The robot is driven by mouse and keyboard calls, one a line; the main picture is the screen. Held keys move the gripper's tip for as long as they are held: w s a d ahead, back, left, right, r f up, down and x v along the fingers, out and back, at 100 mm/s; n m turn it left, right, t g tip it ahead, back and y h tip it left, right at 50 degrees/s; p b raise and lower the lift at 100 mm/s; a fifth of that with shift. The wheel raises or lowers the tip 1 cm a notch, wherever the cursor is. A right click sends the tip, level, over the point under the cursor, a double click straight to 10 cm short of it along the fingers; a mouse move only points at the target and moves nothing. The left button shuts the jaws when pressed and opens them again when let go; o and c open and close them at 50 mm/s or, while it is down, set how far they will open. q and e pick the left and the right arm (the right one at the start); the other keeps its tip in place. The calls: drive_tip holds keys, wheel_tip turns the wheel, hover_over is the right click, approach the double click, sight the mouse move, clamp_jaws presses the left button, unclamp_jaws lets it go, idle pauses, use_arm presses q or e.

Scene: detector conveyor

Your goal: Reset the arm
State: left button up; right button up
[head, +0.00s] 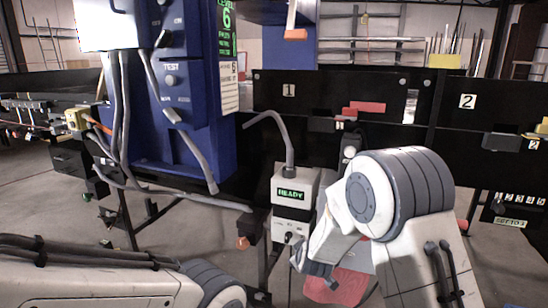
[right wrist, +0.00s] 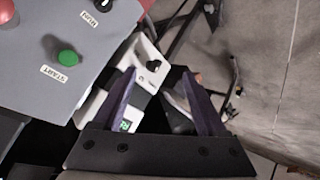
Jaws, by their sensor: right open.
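My right arm (head: 400,205) reaches in from the lower right in the head view, bent at a large grey-banded joint. Its gripper (head: 317,270) hangs low beside the grey box with the green READY display (head: 291,193), partly hidden by the arm. In the right wrist view the gripper (right wrist: 158,72) is open, its two dark purple fingers spread with nothing held between them. Beyond the fingers is a white part with a dark opening (right wrist: 147,62). My left arm (head: 90,280) lies across the lower left of the head view, its gripper out of the frame.
A blue TEST cabinet (head: 185,90) stands at left. Black panels numbered 1 (head: 289,90) and 2 (head: 467,101) stand behind. A grey panel (right wrist: 40,40) with a green START button (right wrist: 68,58) is left of the fingers.

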drive_tip(key=s+d+r+m+g, duration=0.1)
drive_tip(key=s+d+m+g, duration=0.35)
drive_tip(key=s, duration=0.85)
drive_tip(key=s+d+r+m+g, duration=0.25)
drive_tip(key=s+d, duration=0.35)
drive_tip(key=s, duration=0.7)
drive_tip(key=s+a+r+n+g+p, duration=0.3)
drive_tip(key=s+a+r+n+p, duration=0.4)
drive_tip(key=s+a+r+p, duration=0.3)
drive_tip(key=s+a+r, duration=0.3)
drive_tip(key=r, duration=0.1)
drive_tip(key=shift+s+a+r+y, duration=0.2)
drive_tip(key=shift+s+a+y, duration=0.1)
